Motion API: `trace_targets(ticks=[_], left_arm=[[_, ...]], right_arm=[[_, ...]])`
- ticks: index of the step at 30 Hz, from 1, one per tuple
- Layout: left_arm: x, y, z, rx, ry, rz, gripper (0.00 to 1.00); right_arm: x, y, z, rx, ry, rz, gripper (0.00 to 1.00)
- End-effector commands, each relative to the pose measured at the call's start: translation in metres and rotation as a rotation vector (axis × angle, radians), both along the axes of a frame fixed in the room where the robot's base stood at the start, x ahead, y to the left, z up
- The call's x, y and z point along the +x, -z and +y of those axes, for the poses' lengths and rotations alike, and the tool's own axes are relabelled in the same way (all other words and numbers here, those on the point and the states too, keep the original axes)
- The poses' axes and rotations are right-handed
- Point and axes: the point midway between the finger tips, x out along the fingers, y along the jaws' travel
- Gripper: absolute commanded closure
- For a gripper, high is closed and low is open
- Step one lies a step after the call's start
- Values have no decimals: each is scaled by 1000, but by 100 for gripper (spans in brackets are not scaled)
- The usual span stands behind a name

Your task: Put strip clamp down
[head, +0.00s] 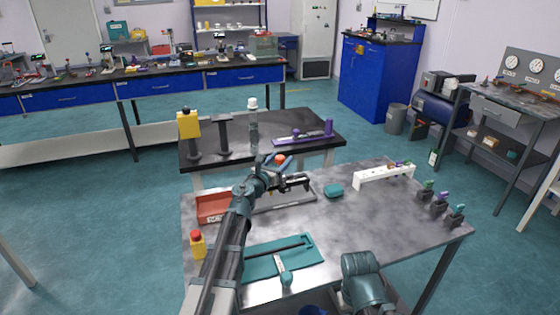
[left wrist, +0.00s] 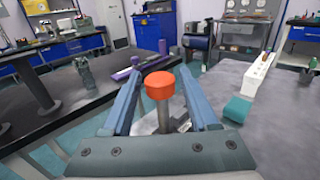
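An orange-red knob (head: 280,158) on a grey post, which looks like the top of the strip clamp, stands by the far edge of the near table. My left gripper (head: 273,164) is beside it in the head view. In the left wrist view the knob (left wrist: 160,85) stands between the two blue fingers of my left gripper (left wrist: 160,76). The fingers are apart, with a visible gap on each side of the knob. A black clamp-like body (head: 297,184) lies just below and right of the gripper; its lower part is partly hidden.
A dark table (head: 238,149) stands behind, with a purple tool (head: 303,137).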

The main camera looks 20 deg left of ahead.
Motion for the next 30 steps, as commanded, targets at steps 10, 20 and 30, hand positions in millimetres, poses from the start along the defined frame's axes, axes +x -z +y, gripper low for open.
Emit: trace_targets(ticks=[10, 20, 30], left_arm=[[0, -2, 0, 0, 0, 0, 29], [-52, -3, 8, 0, -2, 0, 29], [-107, -3, 20, 0, -1, 0, 29]], right_arm=[[0, -2, 0, 0, 0, 0, 100], [0, -3, 0, 0, 0, 0, 100], [0, -3, 0, 0, 0, 0, 100]])
